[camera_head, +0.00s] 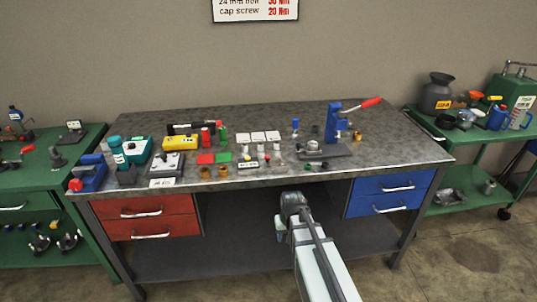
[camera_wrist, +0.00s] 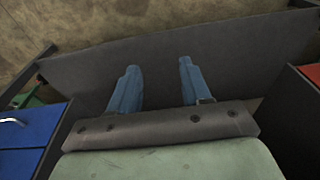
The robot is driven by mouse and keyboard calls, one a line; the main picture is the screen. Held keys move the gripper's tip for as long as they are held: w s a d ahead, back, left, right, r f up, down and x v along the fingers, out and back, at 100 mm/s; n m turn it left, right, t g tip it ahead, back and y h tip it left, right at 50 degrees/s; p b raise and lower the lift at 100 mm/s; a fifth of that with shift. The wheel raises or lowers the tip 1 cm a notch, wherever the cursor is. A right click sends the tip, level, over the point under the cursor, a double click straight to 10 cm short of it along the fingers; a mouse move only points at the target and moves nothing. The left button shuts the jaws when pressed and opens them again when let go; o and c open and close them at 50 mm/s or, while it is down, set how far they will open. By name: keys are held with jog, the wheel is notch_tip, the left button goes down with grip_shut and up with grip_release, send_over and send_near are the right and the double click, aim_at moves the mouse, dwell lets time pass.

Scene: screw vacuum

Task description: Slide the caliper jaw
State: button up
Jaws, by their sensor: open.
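I cannot single out the caliper or its jaw in the head view; the small items on the workbench (camera_head: 300,118) are too small to tell apart surely. No caliper shows in the wrist view. My gripper (camera_wrist: 158,65) is open and empty, with its two blue fingers well apart in the wrist view. Below the fingers is the dark lower shelf (camera_wrist: 235,52) of the bench. In the head view my arm reaches up from the bottom edge and ends in front of the bench, between the drawer units. Its fingers are not clear there.
A blue press with a red handle (camera_head: 371,102) stands at the bench's right. A yellow box (camera_head: 181,143) and several small parts crowd the left and middle. Red drawers (camera_head: 150,228) and blue drawers (camera_head: 395,184) flank the open space. Green carts stand at both sides.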

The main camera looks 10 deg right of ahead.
jog(key=w+r+t, duration=0.2)
jog(key=w+r, duration=0.4)
jog(key=r, duration=0.4)
jog(key=w+r+t, duration=0.1)
jog(key=w+r, duration=0.4)
jog(key=r, duration=0.4)
notch_tip(320, 180, up, 17)
jog(key=n+y, duration=0.1)
jog(key=n, duration=0.1)
send_over(268, 157)
jog(key=s+d, duration=0.2)
jog(key=s, duration=0.2)
jog(key=shift+n, duration=0.8)
jog(key=x, duration=0.4)
jog(key=s+x, duration=0.1)
jog(key=x, duration=0.4)
jog(key=s+f+x, duration=0.1)
jog(key=x, duration=0.4)
jog(key=shift+s+a, duration=0.1)
jog(key=shift+a, duration=0.2)
grip_shut()
